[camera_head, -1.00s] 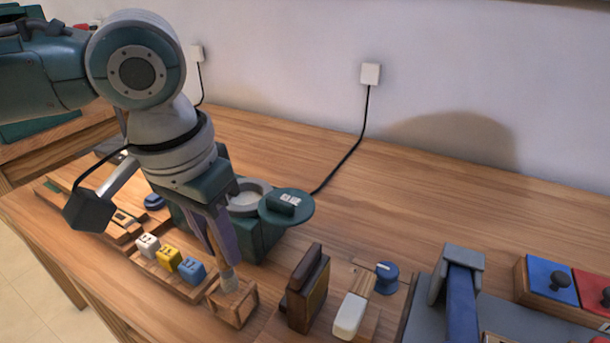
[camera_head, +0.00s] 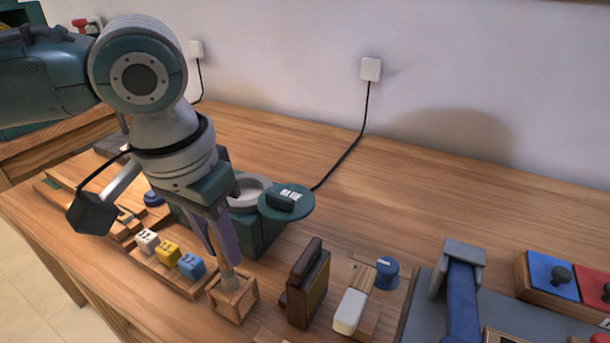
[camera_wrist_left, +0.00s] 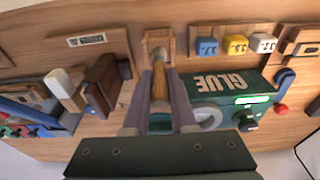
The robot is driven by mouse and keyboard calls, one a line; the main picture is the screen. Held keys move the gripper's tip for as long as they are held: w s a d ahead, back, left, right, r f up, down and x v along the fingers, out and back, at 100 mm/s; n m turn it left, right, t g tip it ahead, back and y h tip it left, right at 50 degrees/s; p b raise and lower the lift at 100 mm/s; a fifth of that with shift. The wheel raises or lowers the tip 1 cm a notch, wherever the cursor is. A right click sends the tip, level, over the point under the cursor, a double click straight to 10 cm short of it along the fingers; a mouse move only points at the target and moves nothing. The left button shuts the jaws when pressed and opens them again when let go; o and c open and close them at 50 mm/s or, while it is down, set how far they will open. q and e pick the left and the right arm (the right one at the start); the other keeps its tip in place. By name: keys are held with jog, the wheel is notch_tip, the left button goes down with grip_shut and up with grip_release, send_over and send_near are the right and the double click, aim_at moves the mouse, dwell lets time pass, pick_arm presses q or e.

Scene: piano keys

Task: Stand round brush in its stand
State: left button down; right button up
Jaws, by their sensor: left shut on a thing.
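My left gripper (camera_head: 226,258) is shut on the round brush (camera_head: 230,281), which has a wooden handle and points down. The brush's lower end is at the small open wooden stand (camera_head: 245,305), and its bristles are hidden within the frame. In the left wrist view the brush (camera_wrist_left: 159,88) runs between my two fingers (camera_wrist_left: 158,118) toward the stand (camera_wrist_left: 157,38). The brush looks nearly upright, slightly tilted in the head view. I cannot tell whether it touches the stand's floor. My right gripper is not in view.
A green glue box (camera_wrist_left: 228,85) with a round lid (camera_head: 287,205) stands close behind the gripper. A rack with white, yellow and blue cubes (camera_head: 167,258) is left of the stand. A dark wooden block (camera_head: 308,285) stands close on its right.

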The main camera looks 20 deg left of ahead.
aim_at(227, 266)
pick_arm(q)
jog(key=shift+f+b, duration=0.45)
jog(key=shift+f, duration=1.3)
dwell(1.2)
jog(key=c, duration=0.7)
grip_release()
jog(key=shift+o, duration=0.6)
jog(key=o, duration=0.3)
notch_tip(227, 266, up, 7)
jog(key=p, duration=0.9)
